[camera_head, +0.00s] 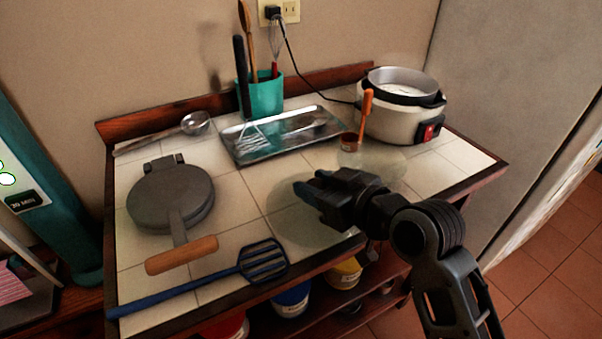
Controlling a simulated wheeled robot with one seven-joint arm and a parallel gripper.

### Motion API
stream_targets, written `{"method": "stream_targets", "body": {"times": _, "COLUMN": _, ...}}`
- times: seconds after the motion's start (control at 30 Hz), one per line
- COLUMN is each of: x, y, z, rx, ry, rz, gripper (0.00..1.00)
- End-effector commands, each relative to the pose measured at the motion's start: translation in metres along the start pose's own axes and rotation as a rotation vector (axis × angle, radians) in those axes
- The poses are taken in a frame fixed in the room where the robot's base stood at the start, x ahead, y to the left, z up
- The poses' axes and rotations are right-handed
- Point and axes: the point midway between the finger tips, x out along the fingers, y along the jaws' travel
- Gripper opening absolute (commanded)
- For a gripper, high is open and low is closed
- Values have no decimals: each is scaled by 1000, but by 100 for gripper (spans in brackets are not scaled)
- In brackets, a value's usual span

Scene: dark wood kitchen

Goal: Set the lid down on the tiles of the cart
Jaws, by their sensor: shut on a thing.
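The lid (380,162) looks like a pale, see-through glass disc, visible around and behind my gripper over the right front tiles. Its outline is faint, and I cannot tell whether it touches the tiles. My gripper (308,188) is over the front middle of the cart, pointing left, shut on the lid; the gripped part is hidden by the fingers. The tiles of the cart (232,205) are cream, with a dark wood edge.
A waffle iron (165,195), blue spatula (205,291) and ladle (160,134) lie left. Bare tiles show at centre left and far right.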

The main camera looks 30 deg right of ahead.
Motion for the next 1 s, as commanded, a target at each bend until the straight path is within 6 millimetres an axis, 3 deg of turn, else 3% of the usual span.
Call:
{"method": "stream_targets", "body": {"times": 0.17, "x": 13, "y": 0, "z": -7, "rx": 0, "ry": 4, "rz": 0, "gripper": 0}}
{"method": "stream_targets", "body": {"times": 0.37, "x": 43, "y": 0, "z": -18, "rx": -1, "ry": 2, "rz": -1, "gripper": 0}}
{"method": "stream_targets", "body": {"times": 0.5, "x": 46, "y": 0, "z": -2, "rx": 2, "ry": 0, "rz": 1, "gripper": 0}}
{"method": "stream_targets", "body": {"times": 0.9, "x": 47, "y": 0, "z": 3, "rx": 1, "ry": 2, "rz": 1, "gripper": 0}}
{"method": "stream_targets", "body": {"times": 0.93, "x": 47, "y": 0, "z": 3, "rx": 1, "ry": 0, "rz": 0, "gripper": 45}}
{"method": "stream_targets", "body": {"times": 1.0, "x": 47, "y": 0, "z": 2, "rx": 1, "ry": 0, "rz": 0, "gripper": 51}}
